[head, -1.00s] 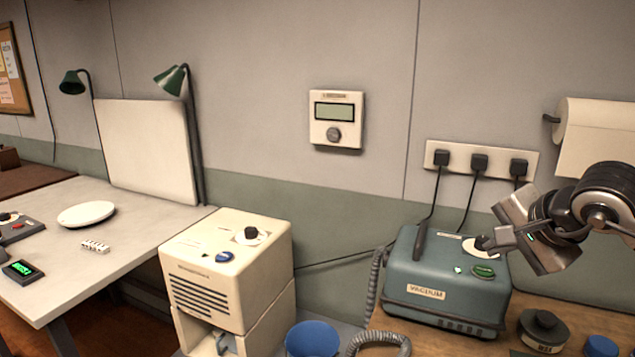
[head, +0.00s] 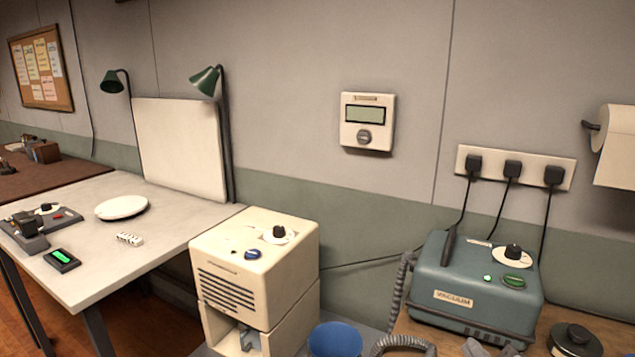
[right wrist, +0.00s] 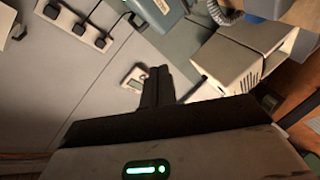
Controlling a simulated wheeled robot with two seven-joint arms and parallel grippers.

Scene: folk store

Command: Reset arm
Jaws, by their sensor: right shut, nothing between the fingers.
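My right gripper (head: 491,347) shows only as a grey piece at the bottom edge of the head view, in front of the teal vacuum unit (head: 478,295). In the right wrist view its two dark fingers (right wrist: 158,86) are together with nothing between them. The vacuum unit has a black knob on a white dial, a green button and a lit green lamp. My left gripper is in neither view.
A cream machine (head: 255,260) stands left of the vacuum, with a blue bin (head: 335,340) between them. A white table (head: 150,265) is at left. A wall panel (head: 367,122) and a power strip (head: 515,167) are on the wall. A dark round item (head: 575,341) sits at bottom right.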

